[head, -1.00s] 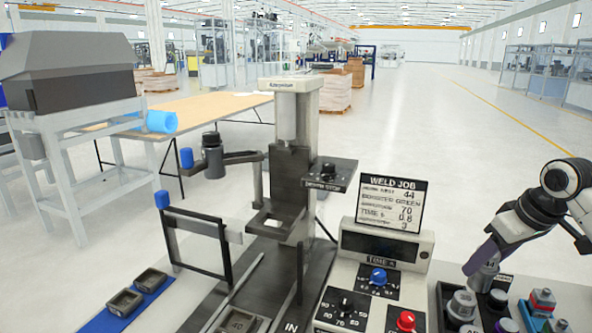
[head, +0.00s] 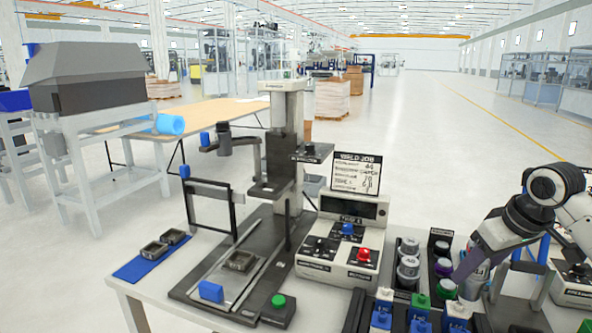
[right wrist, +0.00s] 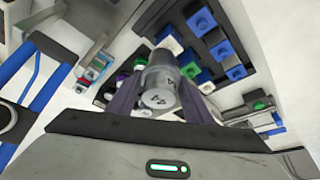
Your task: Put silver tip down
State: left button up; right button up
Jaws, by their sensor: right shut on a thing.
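My right gripper (head: 470,268) is at the right of the head view, over the tip racks. In the right wrist view my right gripper (right wrist: 160,98) is shut on a silver tip (right wrist: 161,78), a grey metal cylinder with "44" on its end face. The held silver tip (head: 476,276) is partly hidden by the fingers in the head view. A rack of silver tips (head: 408,262) stands left of the gripper, beside a dark rack (head: 440,236) with purple, green and black pieces. I cannot tell whether the held tip touches anything. My left gripper is out of view.
The welding machine (head: 284,130) stands left of the control box (head: 340,240) with its knobs and red button. A job card (head: 356,173) stands behind the box. A tray (head: 354,310) of blue, green and white pieces is at the front. A blue mat (head: 140,266) lies left.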

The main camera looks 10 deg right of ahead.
jog(key=s+a+f+m, duration=0.1)
jog(key=s+a, duration=0.4)
jog(key=a, duration=0.6)
jog(key=s+a+f, duration=0.1)
jog(key=s+a, duration=0.5)
jog(key=a, duration=0.5)
jog(key=shift+a+m+h, duration=0.3)
jog(key=shift+a+m, duration=0.1)
